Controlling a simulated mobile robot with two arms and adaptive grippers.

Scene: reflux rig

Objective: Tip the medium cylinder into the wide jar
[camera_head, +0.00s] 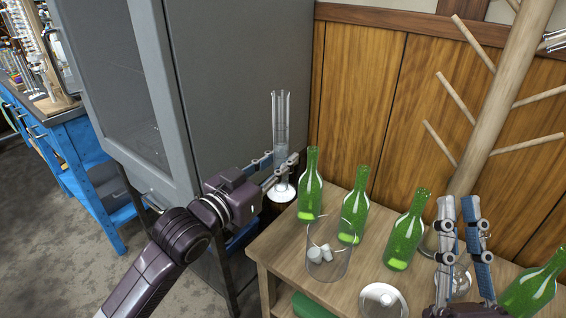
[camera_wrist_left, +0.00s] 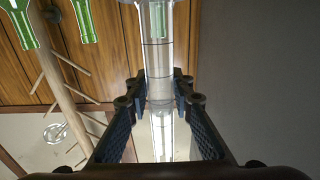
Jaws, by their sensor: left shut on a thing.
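The medium cylinder (camera_head: 281,122) is a tall clear graduated cylinder with a white round base. My left gripper (camera_head: 281,172) is shut on it low on its body and holds it upright, beside the table's back left corner. The cylinder (camera_wrist_left: 158,60) also shows between the fingers in the left wrist view. The wide jar (camera_head: 330,265) is a clear glass on the table, right of and nearer than the cylinder, with white pieces inside. My right gripper (camera_head: 462,235) is over the table's right part with its fingers apart and nothing seen between them.
Several green bottles (camera_head: 352,213) stand along the back of the wooden table (camera_head: 290,262). A white round dish (camera_head: 380,300) lies at the front. A wooden peg rack (camera_head: 500,95) rises behind the right gripper. A grey cabinet (camera_head: 225,80) stands behind the left arm.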

